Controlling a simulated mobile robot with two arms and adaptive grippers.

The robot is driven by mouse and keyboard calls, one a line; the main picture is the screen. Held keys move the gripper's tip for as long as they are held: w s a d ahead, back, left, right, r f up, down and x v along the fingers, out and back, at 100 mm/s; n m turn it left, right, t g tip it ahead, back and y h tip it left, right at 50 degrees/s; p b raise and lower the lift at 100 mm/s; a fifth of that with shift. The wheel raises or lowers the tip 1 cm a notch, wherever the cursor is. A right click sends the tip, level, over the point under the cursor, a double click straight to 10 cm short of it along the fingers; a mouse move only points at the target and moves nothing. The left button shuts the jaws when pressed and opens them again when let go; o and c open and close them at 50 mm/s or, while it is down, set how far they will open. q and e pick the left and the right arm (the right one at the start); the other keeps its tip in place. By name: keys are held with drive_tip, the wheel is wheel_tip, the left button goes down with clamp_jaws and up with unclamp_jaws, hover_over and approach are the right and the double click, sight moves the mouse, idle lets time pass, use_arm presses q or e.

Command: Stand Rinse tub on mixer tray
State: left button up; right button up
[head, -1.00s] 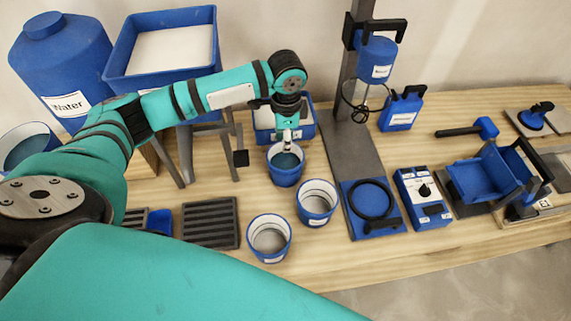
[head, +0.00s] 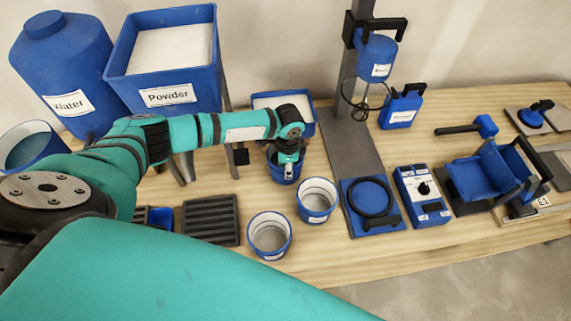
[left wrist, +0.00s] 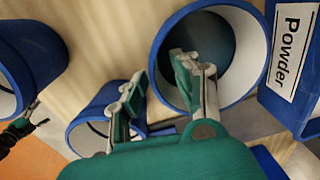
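The tub with blue-grey liquid (head: 272,173), probably the rinse tub though its label is unreadable, stands behind two other tubs, partly hidden by my left gripper (head: 287,174). The left wrist view shows this tub (left wrist: 222,42) with my left gripper (left wrist: 163,82) open over its near rim. One finger is over the mouth, the other outside. I cannot tell whether they touch it. The mixer tray (head: 352,221) is the blue square plate with a black ring under the mixer. A dark part (left wrist: 20,130) at the left wrist view's edge may be my right gripper; its state is unclear.
Two tubs with grey insides (head: 317,204) (head: 269,238) stand between my gripper and the table's front edge. The mixer stand (head: 350,150) rises behind the tray. A control box (head: 422,195) stands right of it. A powder bin (head: 165,60) is at the back left.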

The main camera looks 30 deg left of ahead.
use_arm(q)
drive_tip(key=shift+f, duration=0.15)
drive_tip(key=shift+c, duration=0.3)
clamp_jaws()
use_arm(e)
drive_tip(key=shift+s, duration=0.1)
